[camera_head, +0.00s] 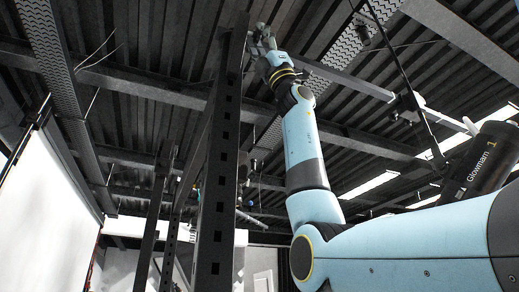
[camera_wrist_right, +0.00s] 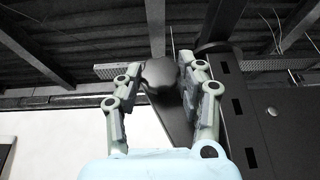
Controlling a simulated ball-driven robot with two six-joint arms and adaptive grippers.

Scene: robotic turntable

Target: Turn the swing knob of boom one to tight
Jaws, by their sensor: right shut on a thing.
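In the right wrist view, a dark, rounded knob (camera_wrist_right: 160,74) sits between the two fingers of my right gripper (camera_wrist_right: 166,70). The fingers are closed on its sides. The head view shows my right gripper (camera_head: 262,40) high up, at the top of my raised arm, beside a dark upright post. The knob is too small and too covered to make out there. A grey bar (camera_head: 345,80) runs from near the gripper down to the right. I cannot read any mark on the knob or tell how far it is turned. My left gripper is not in view.
A dark perforated post (camera_head: 217,180) stands just left of my right arm. A black cylinder (camera_head: 483,160) lettered "Glowmarn 1" hangs at the right. Ceiling beams cross overhead. A white screen (camera_head: 50,205) fills the lower left.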

